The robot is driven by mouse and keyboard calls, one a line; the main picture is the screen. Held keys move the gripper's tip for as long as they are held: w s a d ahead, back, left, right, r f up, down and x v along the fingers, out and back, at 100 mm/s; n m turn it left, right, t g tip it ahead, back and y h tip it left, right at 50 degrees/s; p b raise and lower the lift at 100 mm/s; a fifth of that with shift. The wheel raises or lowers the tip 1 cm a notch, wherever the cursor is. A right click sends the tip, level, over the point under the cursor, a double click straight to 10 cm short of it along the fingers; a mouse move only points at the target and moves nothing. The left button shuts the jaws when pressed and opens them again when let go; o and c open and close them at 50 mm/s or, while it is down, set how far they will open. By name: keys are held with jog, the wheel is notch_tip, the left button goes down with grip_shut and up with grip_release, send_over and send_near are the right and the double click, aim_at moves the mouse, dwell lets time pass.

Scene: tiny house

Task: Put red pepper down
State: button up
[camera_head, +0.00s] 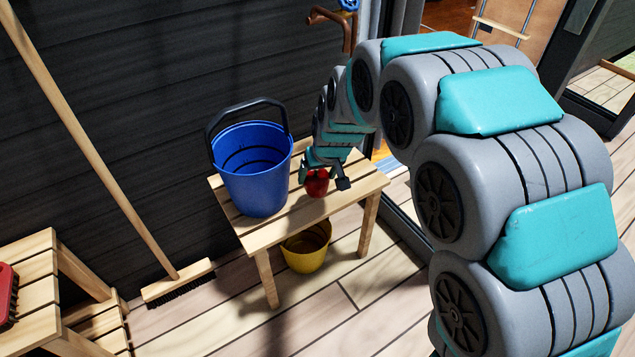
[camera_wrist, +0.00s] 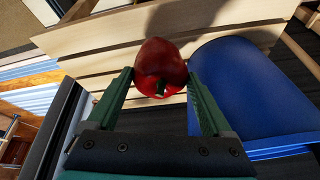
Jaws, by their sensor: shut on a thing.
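The red pepper (camera_head: 316,184) is at my gripper (camera_head: 324,180), over the slatted wooden bench (camera_head: 348,187) to the right of the blue bucket. In the wrist view the red pepper (camera_wrist: 160,68) sits between the two green fingers of my gripper (camera_wrist: 161,88), which is shut on it. Its stem end faces the wrist camera. The bench slats (camera_wrist: 105,45) lie behind it. I cannot tell whether the pepper touches the bench top.
A blue bucket (camera_head: 256,170) with a dark handle stands on the bench, close beside the pepper. A yellow bucket (camera_head: 306,246) is on the floor below. A broom (camera_head: 100,150) leans on the dark wall. The bench's right end is clear.

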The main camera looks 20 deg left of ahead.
aim_at(317, 184)
jog(key=shift+w+f, duration=0.1)
jog(key=shift+f, duration=1.7)
jog(key=shift+f, duration=0.2)
jog(key=o, duration=1.2)
jog(key=shift+c, duration=0.2)
jog(key=shift+r, duration=0.2)
jog(key=v, duration=1.2)
jog(key=shift+b, duration=0.4)
